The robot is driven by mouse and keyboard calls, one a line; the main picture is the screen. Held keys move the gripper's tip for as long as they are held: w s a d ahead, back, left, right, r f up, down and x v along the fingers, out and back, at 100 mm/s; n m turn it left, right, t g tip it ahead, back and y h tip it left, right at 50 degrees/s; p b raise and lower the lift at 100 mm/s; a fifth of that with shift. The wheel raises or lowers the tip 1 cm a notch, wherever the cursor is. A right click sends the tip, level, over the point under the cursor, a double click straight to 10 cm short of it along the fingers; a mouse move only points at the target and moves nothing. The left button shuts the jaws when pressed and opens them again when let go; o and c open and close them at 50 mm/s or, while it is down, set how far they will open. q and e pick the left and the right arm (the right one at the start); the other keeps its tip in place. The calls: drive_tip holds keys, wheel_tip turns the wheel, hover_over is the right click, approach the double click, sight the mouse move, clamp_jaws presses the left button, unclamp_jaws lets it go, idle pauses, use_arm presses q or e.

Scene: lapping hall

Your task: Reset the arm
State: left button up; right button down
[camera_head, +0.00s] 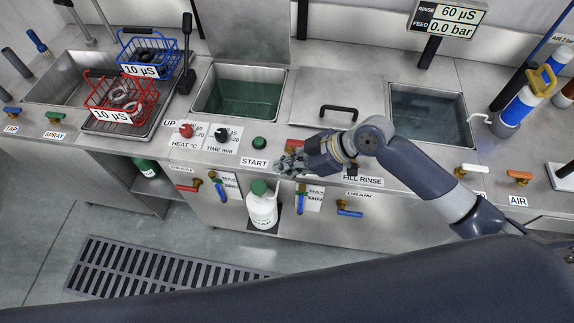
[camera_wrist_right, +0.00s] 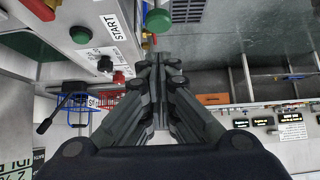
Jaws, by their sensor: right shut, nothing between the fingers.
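My right gripper (camera_head: 290,162) is shut and empty. It hangs over the front edge of the steel bench (camera_head: 235,145), just right of the START label, and its arm comes in from the right. In the right wrist view my gripper (camera_wrist_right: 158,62) has its fingers together in the middle. The green START button (camera_head: 259,143) is left of the gripper and apart from it; it also shows in the wrist view (camera_wrist_right: 81,35). My left gripper is not in view.
A red basket (camera_head: 112,98) and a blue basket (camera_head: 150,58) stand on the left. Two open tanks flank a closed lid (camera_head: 318,90). A white bottle (camera_head: 262,208) with a green cap stands below the gripper. Valve handles line the front. A floor grate (camera_head: 150,272) lies below.

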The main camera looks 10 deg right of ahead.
idle(0.3)
drive_tip(key=s+f+m+h, duration=0.2)
drive_tip(key=s+f+m, duration=0.1)
drive_tip(key=s, duration=0.4)
drive_tip(key=s+d+f+m+h, duration=0.2)
drive_tip(key=s+d+m+h, duration=0.4)
drive_tip(key=s+d+m, duration=0.65)
wheel_tip(320, 180, down, 27)
drive_tip(key=d+n+b, duration=0.1)
drive_tip(key=n+b, duration=0.1)
drive_tip(key=n, duration=0.1)
drive_tip(key=s+d+f+g+b, duration=0.2)
drive_tip(key=s+d+f, duration=0.1)
drive_tip(key=s+f, duration=1.4)
drive_tip(key=shift+s+d+f+h, duration=0.2)
drive_tip(key=shift+s+f+h, duration=0.1)
drive_tip(key=shift+f, duration=0.65)
